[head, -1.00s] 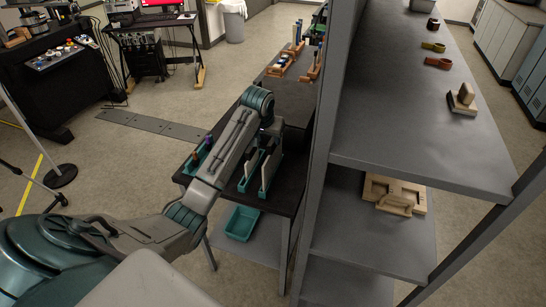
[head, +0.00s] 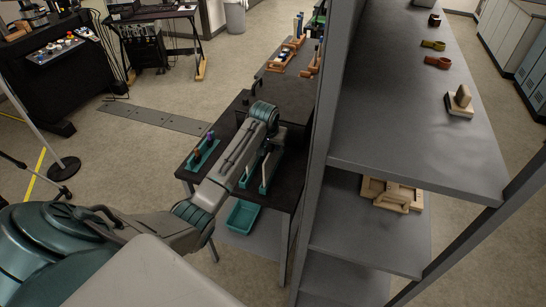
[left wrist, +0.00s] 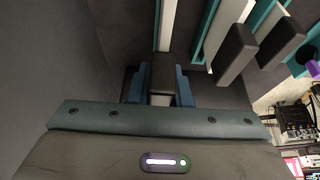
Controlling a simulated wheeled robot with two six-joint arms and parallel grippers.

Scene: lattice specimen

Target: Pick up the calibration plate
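A teal rack (head: 264,187) on the dark table holds upright pale plates. In the left wrist view, two pale pieces with black ends (left wrist: 237,47) (left wrist: 281,40) stand at the upper right. Another black-ended pale piece (left wrist: 162,75) lies between the blue fingers of my left gripper (left wrist: 160,87). I cannot tell whether the fingers press on it, or which piece is the calibration plate. In the head view my left arm reaches over the rack and hides its gripper. My right gripper is not in view.
A grey shelf unit (head: 400,130) stands right of the table, its post close to the rack. A teal bin (head: 242,217) sits on the table's lower level. A small teal holder (head: 203,152) with coloured pieces is left of the rack. Wooden racks (head: 285,58) stand farther back.

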